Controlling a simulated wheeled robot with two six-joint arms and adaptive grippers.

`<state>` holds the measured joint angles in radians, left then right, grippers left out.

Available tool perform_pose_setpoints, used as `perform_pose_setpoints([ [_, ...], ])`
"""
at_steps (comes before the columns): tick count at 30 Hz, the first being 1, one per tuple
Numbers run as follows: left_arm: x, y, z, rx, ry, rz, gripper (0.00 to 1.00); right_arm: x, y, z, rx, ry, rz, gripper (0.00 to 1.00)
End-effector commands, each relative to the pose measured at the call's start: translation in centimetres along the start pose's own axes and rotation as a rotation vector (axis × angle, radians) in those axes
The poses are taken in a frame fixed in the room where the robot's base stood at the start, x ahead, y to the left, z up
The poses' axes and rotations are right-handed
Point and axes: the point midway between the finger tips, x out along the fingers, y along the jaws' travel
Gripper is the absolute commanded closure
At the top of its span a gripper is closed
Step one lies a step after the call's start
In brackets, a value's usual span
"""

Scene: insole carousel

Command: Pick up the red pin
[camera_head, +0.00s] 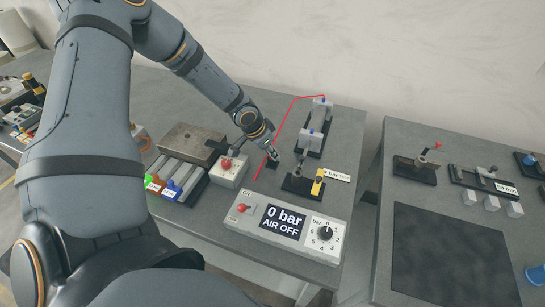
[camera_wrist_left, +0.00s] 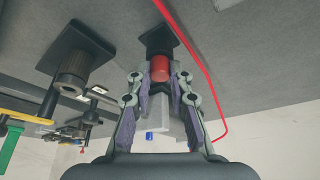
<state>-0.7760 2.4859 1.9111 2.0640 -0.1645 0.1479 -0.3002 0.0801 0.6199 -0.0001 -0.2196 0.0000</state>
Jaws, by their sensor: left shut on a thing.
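The red pin (camera_wrist_left: 160,68) shows in the left wrist view as a short red cylinder between the fingertips of my left gripper (camera_wrist_left: 161,80). The fingers are shut on it from both sides. A dark square base (camera_wrist_left: 157,38) is right at the pin's far end; I cannot tell whether the pin still touches it. In the head view my left gripper (camera_head: 272,153) is low over the table, just above a small dark base (camera_head: 271,163), and the pin is hidden there. My right gripper is not in view.
The air panel (camera_head: 285,228) reads 0 bar, AIR OFF. A black fixture with a yellow part (camera_head: 318,186) stands right of the gripper. A red hose (camera_head: 283,122) runs close beside it. A white switch box (camera_head: 229,170) is at left. A second table (camera_head: 450,258) is at right.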

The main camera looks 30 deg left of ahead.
Motion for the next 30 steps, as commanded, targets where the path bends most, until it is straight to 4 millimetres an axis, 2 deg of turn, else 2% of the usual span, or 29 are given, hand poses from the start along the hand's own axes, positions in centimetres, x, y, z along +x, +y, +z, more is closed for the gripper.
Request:
perform_pose_setpoints([
  [7,-0.1,0.0,0.0,0.000,0.000,0.000,1.00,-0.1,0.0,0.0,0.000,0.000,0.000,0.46],
  [11,-0.9,0.0,-0.4,-0.001,0.001,0.000,1.00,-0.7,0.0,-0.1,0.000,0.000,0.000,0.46],
  [16,-3.7,0.0,-1.6,-0.001,0.002,0.001,1.00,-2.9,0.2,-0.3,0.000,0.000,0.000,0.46],
  [20,-5.2,0.5,-0.9,-0.001,-0.001,0.005,1.00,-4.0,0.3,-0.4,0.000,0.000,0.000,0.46],
  [22,-6.6,0.9,-0.7,-0.004,0.005,0.006,1.00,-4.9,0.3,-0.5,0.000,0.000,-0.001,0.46],
  [24,-8.8,1.6,-0.4,-0.008,0.014,0.010,1.00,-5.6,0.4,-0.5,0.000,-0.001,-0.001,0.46],
  [27,-12.1,2.4,0.4,-0.012,0.006,0.013,1.00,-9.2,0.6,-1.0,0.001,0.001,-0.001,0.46],
  [30,-13.3,3.2,1.8,-0.012,0.004,0.012,1.00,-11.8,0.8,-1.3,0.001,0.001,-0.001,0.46],
])
